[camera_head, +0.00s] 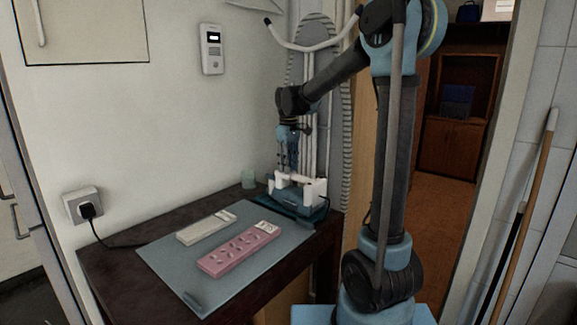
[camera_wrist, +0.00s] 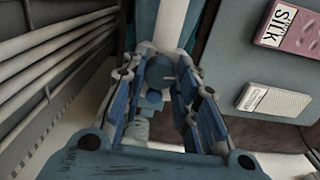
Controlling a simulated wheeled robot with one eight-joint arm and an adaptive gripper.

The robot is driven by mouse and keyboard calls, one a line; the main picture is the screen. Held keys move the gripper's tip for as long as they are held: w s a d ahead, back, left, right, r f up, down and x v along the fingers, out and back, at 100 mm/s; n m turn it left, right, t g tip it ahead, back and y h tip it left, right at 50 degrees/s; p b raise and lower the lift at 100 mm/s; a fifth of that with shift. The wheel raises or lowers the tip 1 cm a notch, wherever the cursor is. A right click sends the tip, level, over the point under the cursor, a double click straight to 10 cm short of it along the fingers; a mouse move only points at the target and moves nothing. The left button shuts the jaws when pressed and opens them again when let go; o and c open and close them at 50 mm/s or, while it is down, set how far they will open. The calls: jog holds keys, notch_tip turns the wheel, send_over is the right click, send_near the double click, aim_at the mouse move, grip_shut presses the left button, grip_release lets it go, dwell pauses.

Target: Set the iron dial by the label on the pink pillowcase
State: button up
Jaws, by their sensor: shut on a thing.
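The pink pillowcase (camera_head: 240,250) lies flat on the ironing mat. In the wrist view, the pink pillowcase (camera_wrist: 310,45) carries a white label (camera_wrist: 281,22) that reads "SILK". The iron (camera_head: 306,190), white and teal, stands at the mat's far right end by the wall. My gripper (camera_head: 290,168) points down over the iron. In the wrist view, my gripper (camera_wrist: 160,78) has its fingers closed around a round blue dial (camera_wrist: 159,70) with a small light mark at its right. The fingers hide the dial's sides, and no setting words are readable around it.
A white folded cloth (camera_head: 205,228) lies beside the pillowcase; its label (camera_wrist: 257,97) is too small to read surely. The blue-grey mat (camera_head: 175,265) covers the dark table (camera_head: 105,270). A plug and cord (camera_head: 88,211) are at the left wall.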

jog(key=shift+m, duration=1.4)
jog(key=o, duration=1.1)
jog(key=shift+c, duration=0.2)
notch_tip(320, 180, up, 12)
jog(key=shift+d, duration=0.1)
